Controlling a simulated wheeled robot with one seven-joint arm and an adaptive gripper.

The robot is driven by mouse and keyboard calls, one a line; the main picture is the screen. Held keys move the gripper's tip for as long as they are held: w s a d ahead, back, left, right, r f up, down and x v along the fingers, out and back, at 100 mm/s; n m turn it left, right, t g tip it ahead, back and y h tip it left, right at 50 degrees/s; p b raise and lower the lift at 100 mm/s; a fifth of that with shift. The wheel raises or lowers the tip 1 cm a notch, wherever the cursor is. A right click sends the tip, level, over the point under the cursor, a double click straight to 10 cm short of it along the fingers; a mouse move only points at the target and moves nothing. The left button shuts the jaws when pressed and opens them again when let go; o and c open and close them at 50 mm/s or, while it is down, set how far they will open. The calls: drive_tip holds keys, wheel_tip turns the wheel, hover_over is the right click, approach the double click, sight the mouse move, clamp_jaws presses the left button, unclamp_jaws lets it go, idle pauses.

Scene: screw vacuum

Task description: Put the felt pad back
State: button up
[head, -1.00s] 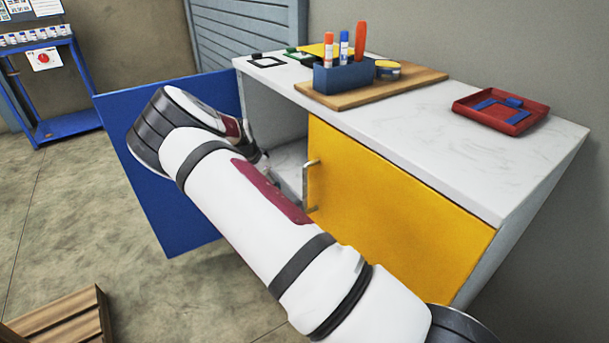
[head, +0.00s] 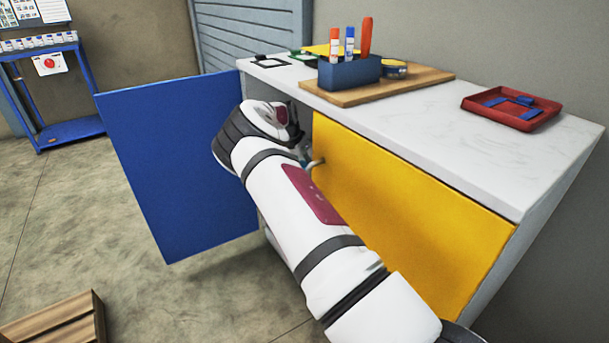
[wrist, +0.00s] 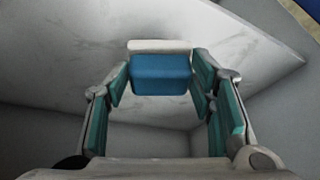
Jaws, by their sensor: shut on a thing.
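My gripper (wrist: 160,80) is shut on a blue block with a pale strip along its far edge, which I take to be the felt pad (wrist: 160,74). The pad is between the fingertips in the wrist view. Pale grey cabinet inner walls surround it; whether it touches one cannot be told. In the head view my wrist is at the opening of the white-topped cabinet (head: 440,140), between the open blue door (head: 175,165) and the shut yellow door (head: 410,205). My fingers and the pad are mostly hidden there.
On the worktop are a wooden board (head: 425,82), a blue holder (head: 348,73) with pens, a small round tin (head: 394,69) and a red tray (head: 530,115). A wooden crate (head: 55,318) stands on the floor. A blue shelf (head: 65,138) is far left.

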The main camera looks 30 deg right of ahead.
drive_tip(key=shift+w+d, duration=0.35)
drive_tip(key=shift+d, duration=0.4)
drive_tip(key=shift+d+f+b, duration=0.2)
drive_tip(key=shift+f+b, duration=0.05)
drive_tip(key=shift+b, duration=0.1)
drive_tip(key=shift+f+b, duration=0.6)
drive_tip(key=shift+f, duration=0.85)
drive_tip(key=shift+f, duration=0.15)
drive_tip(key=o, duration=1)
drive_tip(key=shift+a, duration=0.1)
